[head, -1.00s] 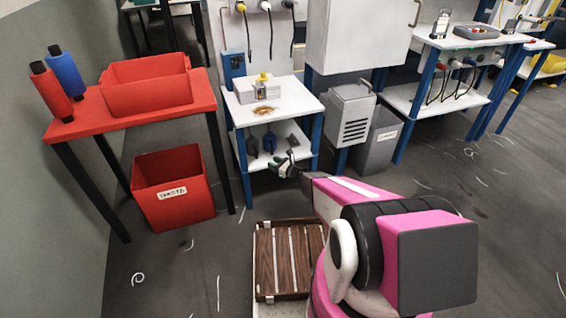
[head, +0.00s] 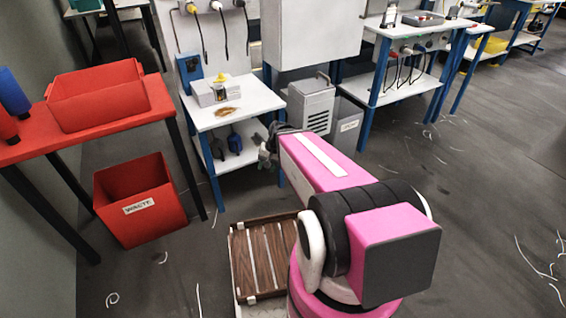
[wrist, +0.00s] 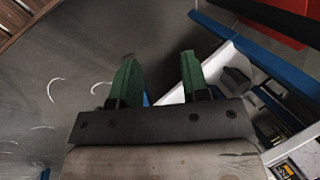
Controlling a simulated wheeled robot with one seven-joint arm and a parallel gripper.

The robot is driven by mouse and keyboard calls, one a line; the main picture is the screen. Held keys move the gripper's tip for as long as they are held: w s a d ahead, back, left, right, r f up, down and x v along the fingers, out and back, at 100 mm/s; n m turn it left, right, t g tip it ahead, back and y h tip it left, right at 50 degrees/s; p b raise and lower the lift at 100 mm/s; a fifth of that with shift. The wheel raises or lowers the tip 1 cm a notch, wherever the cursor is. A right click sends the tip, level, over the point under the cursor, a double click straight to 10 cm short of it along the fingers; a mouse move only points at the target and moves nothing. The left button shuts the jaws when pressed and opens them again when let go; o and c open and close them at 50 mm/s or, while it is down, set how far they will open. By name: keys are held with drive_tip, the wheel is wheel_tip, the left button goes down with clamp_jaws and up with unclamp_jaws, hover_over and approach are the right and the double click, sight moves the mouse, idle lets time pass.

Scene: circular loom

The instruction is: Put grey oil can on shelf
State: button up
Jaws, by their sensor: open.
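A small dark grey object, probably the grey oil can (head: 217,148), stands on the lower white shelf (head: 246,131) of the blue-legged table. A dark bluish can (head: 234,141) stands to its right. In the wrist view a dark grey object (wrist: 236,80) sits on the white surface, right of my right finger; I cannot tell which can it is. My gripper (wrist: 160,80) is open, with green fingers apart and nothing held between them. In the head view my gripper (head: 266,152) is at the table's right front leg, its fingertips partly hidden by my arm.
The tabletop (head: 262,99) holds a white box with a yellow-topped item (head: 218,82) and a brown stain. A red waste bin (head: 139,205) and a red table (head: 80,132) stand left. A grey cabinet (head: 311,104) stands close right. Floor in front is mostly clear.

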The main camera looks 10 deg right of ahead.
drive_tip(key=s+d+r+n+h, duration=0.2)
drive_tip(key=s+d+r+h, duration=0.1)
drive_tip(key=d, duration=0.3)
drive_tip(key=shift+s+r+n+h, duration=0.3)
drive_tip(key=shift+r+n+h, duration=0.1)
drive_tip(key=shift+r, duration=0.25)
idle(0.4)
